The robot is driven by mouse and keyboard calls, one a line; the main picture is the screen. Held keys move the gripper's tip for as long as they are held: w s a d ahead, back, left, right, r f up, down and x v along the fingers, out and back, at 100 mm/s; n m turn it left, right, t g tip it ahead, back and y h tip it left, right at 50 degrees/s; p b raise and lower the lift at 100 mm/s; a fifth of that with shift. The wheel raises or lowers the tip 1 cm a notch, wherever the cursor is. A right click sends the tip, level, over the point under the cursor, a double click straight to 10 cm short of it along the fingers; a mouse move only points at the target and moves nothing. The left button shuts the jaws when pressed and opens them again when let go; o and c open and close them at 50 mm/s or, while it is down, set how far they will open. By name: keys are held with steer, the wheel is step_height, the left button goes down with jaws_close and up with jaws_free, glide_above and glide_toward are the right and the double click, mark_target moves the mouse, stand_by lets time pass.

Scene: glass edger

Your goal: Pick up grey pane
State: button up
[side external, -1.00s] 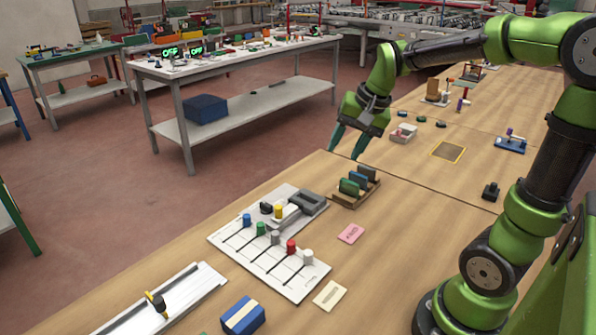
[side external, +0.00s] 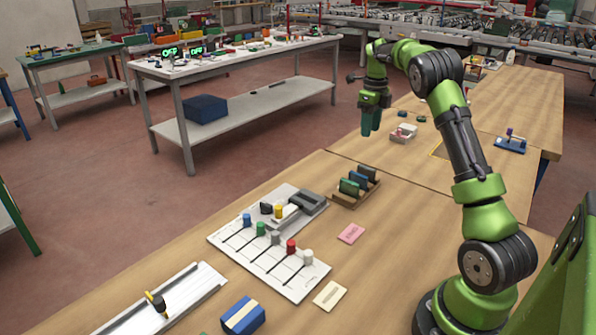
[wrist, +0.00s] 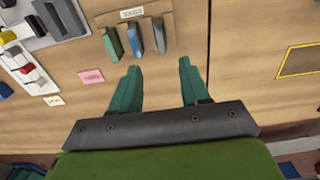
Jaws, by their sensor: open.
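A wooden rack (side external: 345,199) holds upright panes in a row; it also shows in the wrist view (wrist: 165,17). The grey pane (wrist: 159,36) is at the right end of the row in the wrist view, beside a blue pane (wrist: 135,39) and a green pane (wrist: 112,43). In the side view the grey pane (side external: 368,172) is at the back of the rack, partly hidden by the others. My gripper (side external: 371,126) is open and empty, pointing down, above and beyond the rack. Its two fingers (wrist: 158,72) are apart in the wrist view, with bare table between them.
A white board (side external: 268,260) with coloured knobs lies left of the rack. A pink card (side external: 351,233) and a cream card (side external: 330,295) lie in front. A small tray (side external: 403,134) and a yellow-outlined square (wrist: 298,62) are on the far table section. A seam (wrist: 208,50) crosses the table.

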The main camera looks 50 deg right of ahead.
glide_above(367, 168)
steer(key=f, duration=0.9)
steer(key=shift+w+d+f, duration=0.1)
steer(key=shift+w, duration=0.2)
steer(key=shift+s+f, duration=0.2)
steer(key=shift+f, duration=2.55)
steer(key=shift+c, duration=0.2)
jaws_close()
